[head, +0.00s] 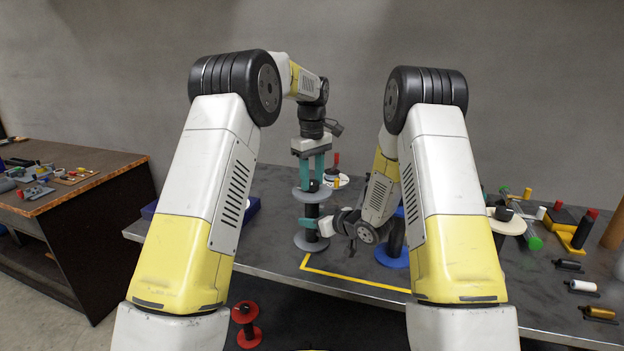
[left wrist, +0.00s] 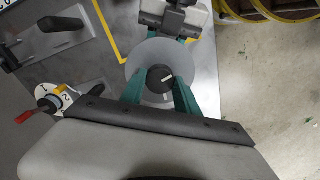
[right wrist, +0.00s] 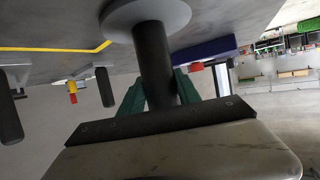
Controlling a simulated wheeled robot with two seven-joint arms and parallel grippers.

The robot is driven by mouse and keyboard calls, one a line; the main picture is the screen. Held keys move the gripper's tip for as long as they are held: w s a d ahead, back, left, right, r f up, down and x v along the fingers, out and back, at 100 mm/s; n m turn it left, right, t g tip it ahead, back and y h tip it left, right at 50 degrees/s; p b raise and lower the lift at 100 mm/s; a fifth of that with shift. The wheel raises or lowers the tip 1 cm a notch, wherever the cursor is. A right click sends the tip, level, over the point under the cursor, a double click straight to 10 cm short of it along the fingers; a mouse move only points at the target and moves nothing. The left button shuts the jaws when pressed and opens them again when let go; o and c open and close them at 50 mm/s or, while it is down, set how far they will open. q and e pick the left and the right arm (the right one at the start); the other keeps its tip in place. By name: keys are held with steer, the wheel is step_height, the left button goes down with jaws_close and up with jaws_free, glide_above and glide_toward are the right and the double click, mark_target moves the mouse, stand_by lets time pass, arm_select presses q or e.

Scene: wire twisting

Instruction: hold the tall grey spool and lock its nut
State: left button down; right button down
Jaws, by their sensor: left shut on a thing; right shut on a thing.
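The tall grey spool (head: 311,241) stands upright near the table's front edge, with grey flanges and a dark core. Its black nut (left wrist: 154,73), marked with a white line, sits at the centre of the top flange (left wrist: 150,54). My left gripper (head: 312,184) points straight down from above, its teal fingers shut on the nut. My right gripper (head: 309,225) reaches in from the right, below the top flange. In the right wrist view its teal fingers are shut around the dark core (right wrist: 153,60). My fingers hide part of the core and the nut's sides.
A blue-based spool (head: 392,258) stands close to the right, partly behind my right arm. Yellow tape (head: 340,274) marks the table around the grey spool. A red spool (head: 247,338) is low in front of the table. Several tools and parts crowd the table's right side.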

mark_target(312, 182)
arm_select(q)
steer(key=m, duration=0.5)
steer(key=shift+m, duration=0.3)
steer(key=m, duration=1)
steer(key=shift+m, duration=0.4)
steer(key=m, duration=0.5)
steer(key=c, duration=0.9)
jaws_free()
step_height(312, 182, up, 12)
